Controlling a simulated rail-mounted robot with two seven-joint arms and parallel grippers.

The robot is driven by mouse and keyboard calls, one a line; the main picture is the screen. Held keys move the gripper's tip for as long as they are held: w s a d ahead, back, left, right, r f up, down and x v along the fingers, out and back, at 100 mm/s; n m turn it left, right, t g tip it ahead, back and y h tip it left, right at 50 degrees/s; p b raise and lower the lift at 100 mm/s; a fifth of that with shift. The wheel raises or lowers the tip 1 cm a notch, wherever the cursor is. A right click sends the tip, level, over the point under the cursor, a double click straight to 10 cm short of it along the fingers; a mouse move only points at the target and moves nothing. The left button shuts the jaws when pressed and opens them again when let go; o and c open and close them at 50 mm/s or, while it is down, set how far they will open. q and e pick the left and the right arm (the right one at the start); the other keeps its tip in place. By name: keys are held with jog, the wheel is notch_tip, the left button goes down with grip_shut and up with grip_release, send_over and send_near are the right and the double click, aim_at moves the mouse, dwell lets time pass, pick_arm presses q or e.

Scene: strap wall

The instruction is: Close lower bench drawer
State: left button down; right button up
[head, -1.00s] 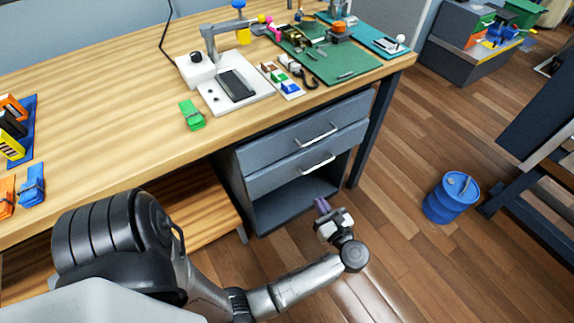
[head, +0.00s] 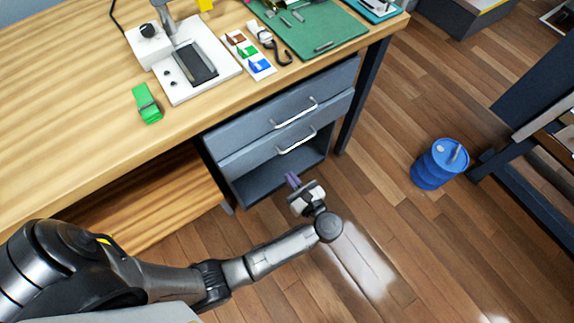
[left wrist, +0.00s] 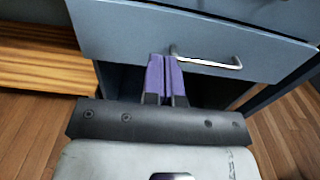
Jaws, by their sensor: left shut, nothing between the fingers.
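The lower bench drawer (head: 255,158) is a blue-grey front with a silver bar handle (head: 297,141), under the upper drawer (head: 250,124) in the bench cabinet. It appears to stand slightly out from the cabinet; how far I cannot tell. My left gripper (head: 292,180) is shut and empty, its purple fingers pointing toward the cabinet, just below the lower handle in the head view. In the left wrist view the shut fingers (left wrist: 163,62) overlap the lower edge of a drawer front (left wrist: 120,35), left of its handle (left wrist: 205,62). Contact is unclear. My right gripper is out of view.
An open dark space lies under the lower drawer. A wooden shelf (head: 150,200) is to the left and a dark bench leg (head: 362,95) to the right. A blue barrel (head: 438,165) stands on the floor at right. The floor before the cabinet is clear.

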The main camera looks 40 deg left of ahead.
aim_at(265, 142)
pick_arm(q)
jog(key=b+x, duration=0.2)
jog(key=x, duration=0.9)
jog(key=shift+b, duration=0.3)
jog(key=shift+w+a+r, duration=0.1)
jog(key=shift+w+a, duration=0.2)
jog(key=shift+a, duration=0.15)
jog(key=shift+s, duration=0.1)
jog(key=shift+b+x, duration=0.55)
jog(key=shift+x, duration=0.4)
jog(key=shift+a, duration=0.15)
